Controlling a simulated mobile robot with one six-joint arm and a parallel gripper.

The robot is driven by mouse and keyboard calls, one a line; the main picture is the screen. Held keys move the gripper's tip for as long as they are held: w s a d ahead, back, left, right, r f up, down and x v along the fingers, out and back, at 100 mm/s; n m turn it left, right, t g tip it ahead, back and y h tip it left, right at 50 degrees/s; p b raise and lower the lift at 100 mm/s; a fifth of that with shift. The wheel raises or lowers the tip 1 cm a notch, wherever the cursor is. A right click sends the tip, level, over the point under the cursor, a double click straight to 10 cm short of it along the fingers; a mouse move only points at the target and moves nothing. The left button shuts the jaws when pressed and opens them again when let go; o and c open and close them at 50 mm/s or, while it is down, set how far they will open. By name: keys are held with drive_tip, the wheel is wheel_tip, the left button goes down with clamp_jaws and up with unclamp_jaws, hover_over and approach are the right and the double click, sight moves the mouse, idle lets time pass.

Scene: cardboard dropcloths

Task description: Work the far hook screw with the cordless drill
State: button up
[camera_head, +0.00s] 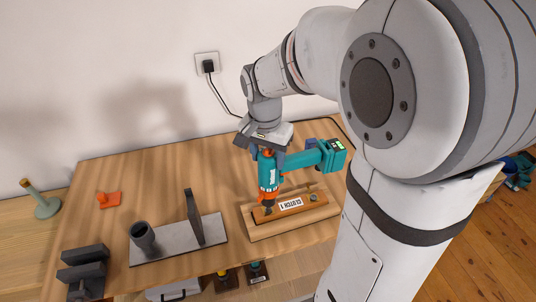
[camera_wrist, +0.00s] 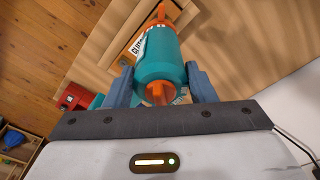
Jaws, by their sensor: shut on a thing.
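My gripper (camera_head: 267,150) is shut on the teal and orange cordless drill (camera_head: 269,172). The drill hangs nose down, with its handle and battery reaching to the right. In the wrist view, the gripper's two blue-grey fingers (camera_wrist: 160,88) lie on either side of the teal drill body (camera_wrist: 158,50). The drill's dark tip is over the left part of an orange-brown strip in a wooden block (camera_head: 283,227). I cannot tell whether it touches. A small round screw-like head (camera_head: 313,197) shows at the strip's right end. Any screw under the tip is hidden.
A grey plate (camera_head: 180,240) with a cup-like holder (camera_head: 144,238) and an upright panel (camera_head: 194,217) stands left of the block. Dark grey blocks (camera_head: 85,272) are at the front left, and a small orange piece (camera_head: 108,199) lies behind. The table's back middle is clear.

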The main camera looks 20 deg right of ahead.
drive_tip(key=shift+r+p, duration=0.4)
drive_tip(key=shift+r, duration=0.05)
drive_tip(key=shift+w+r+p, duration=0.1)
drive_tip(key=shift+r+p, duration=1.95)
drive_tip(key=shift+r, duration=1)
